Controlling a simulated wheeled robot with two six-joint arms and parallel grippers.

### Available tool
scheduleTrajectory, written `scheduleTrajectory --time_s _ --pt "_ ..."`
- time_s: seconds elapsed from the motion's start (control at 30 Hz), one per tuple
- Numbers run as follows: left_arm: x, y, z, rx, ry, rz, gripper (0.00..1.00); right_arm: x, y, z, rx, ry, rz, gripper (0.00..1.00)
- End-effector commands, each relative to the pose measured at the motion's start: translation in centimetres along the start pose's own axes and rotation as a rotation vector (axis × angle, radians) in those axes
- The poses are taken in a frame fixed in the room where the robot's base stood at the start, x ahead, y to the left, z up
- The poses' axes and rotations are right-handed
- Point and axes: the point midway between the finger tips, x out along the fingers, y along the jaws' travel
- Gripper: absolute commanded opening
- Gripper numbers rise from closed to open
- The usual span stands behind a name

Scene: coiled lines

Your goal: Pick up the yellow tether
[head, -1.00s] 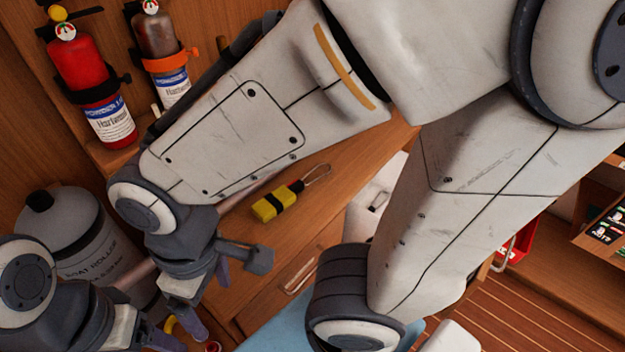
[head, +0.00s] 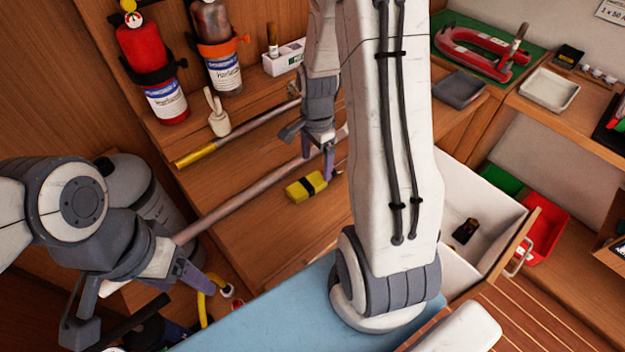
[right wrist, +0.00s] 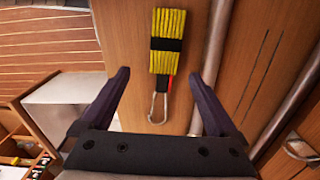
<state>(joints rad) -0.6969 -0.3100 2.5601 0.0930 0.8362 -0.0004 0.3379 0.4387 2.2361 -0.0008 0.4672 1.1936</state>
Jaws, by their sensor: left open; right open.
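The yellow tether (head: 305,187), a folded bundle with a black band, lies on the wooden surface in the middle of the head view. In the right wrist view the tether (right wrist: 167,45) lies ahead of my fingers, its metal carabiner (right wrist: 158,104) pointing back between them. My right gripper (head: 311,152) is open, just above and beside the tether, and hides the carabiner in the head view. In the right wrist view the open fingers (right wrist: 165,78) straddle the carabiner's line and hold nothing. My left gripper (head: 138,302) is open and empty at lower left, away from the tether.
A long pole (head: 258,193) lies beside the tether. A yellow-ended rod (head: 197,154) lies behind it. Fire extinguishers (head: 152,75) stand at the back left. An open white drawer (head: 484,204) is to the right. A yellow hose (head: 205,298) is near my left gripper.

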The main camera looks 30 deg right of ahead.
Motion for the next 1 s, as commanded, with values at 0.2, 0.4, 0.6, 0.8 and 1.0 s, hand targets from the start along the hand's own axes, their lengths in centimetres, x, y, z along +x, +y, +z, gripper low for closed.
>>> scheduleTrajectory --time_s 0.2,0.4,0.6,0.8,1.0 --pt "-0.1 0.0 0.0 0.0 0.0 0.0 0.72 2.3 0.0 0.2 -0.005 -0.001 0.002 0.95" --pt "-0.8 0.1 -0.1 0.0 0.0 0.0 0.72 4.1 -0.4 0.3 -0.006 -0.002 0.004 0.95" --pt "-1.3 0.1 -0.1 0.0 0.0 0.0 0.72 6.7 -0.7 0.3 -0.006 -0.001 0.003 0.95" --pt "-1.4 0.1 -0.1 0.0 0.0 0.0 0.72 7.6 -0.8 0.2 -0.006 0.001 -0.001 0.95" --pt "-1.3 0.1 -0.1 0.0 0.0 0.0 0.72 7.6 -0.8 0.2 -0.006 0.001 -0.001 0.76"
